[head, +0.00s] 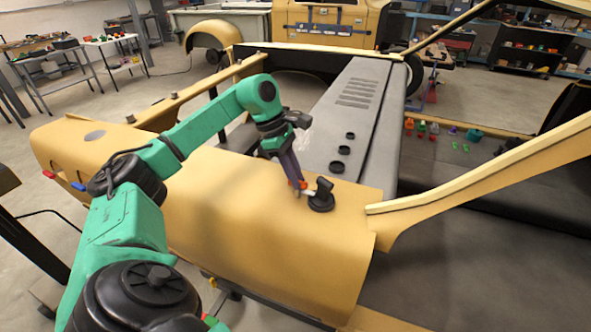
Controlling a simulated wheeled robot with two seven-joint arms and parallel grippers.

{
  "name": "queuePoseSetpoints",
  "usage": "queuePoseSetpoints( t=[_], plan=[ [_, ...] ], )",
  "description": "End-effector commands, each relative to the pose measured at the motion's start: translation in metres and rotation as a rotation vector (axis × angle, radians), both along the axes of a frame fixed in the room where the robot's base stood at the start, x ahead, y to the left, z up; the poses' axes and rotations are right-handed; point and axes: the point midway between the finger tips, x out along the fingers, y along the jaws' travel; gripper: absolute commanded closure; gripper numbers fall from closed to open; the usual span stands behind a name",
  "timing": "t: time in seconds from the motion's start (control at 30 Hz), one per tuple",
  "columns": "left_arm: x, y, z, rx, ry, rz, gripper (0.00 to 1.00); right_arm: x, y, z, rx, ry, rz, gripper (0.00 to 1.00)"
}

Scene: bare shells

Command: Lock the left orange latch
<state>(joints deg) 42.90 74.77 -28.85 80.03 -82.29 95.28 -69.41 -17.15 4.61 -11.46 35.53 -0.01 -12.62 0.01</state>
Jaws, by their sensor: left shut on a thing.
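My left gripper (299,188) comes down from the green arm onto the tan body shell (250,215). Its jaws are shut on the orange latch (303,184), of which only a small orange patch shows at the fingertips. The fingers hide most of the latch, so its angle cannot be told. Right beside the fingertips, a black upright fitting with a round base (321,199) stands on the shell. My right gripper is not in view.
A dark hood panel (355,105) with slots lies beyond, with several small black round pieces near its close end. A tan pillar (480,175) slants up at the right. Small coloured items (421,127) lie behind it. Work tables (70,65) stand at the far left.

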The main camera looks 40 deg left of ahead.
Motion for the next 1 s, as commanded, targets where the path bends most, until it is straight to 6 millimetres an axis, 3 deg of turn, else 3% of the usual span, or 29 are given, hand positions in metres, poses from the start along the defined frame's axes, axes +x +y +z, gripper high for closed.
queuePoseSetpoints(
  t=[0.63, 0.67, 0.7, 0.73, 1.0],
  plan=[
    [0.001, 0.0002, 0.0012, -0.001, -0.004, -0.061, 1.0, -0.0002, 0.0003, 0.0065, 0.0, 0.0, 0.0, 0.5],
    [0.001, 0.0002, 0.0012, -0.001, -0.004, -0.061, 0.74, -0.0002, 0.0003, 0.0065, 0.0, 0.0, 0.0, 0.5],
    [0.001, 0.0003, 0.0012, -0.001, -0.004, -0.061, 0.59, -0.0002, 0.0003, 0.0065, 0.0, 0.0, 0.0, 0.5],
    [0.0009, 0.0003, 0.0012, 0.0, -0.004, -0.061, 0.53, -0.0002, 0.0003, 0.0065, 0.0, 0.0, 0.0, 0.5],
    [0.0006, 0.0003, 0.0005, 0.001, -0.002, -0.06, 0.53, -0.0004, 0.0003, 0.0064, 0.001, 0.0, 0.0, 0.5]
  ],
)
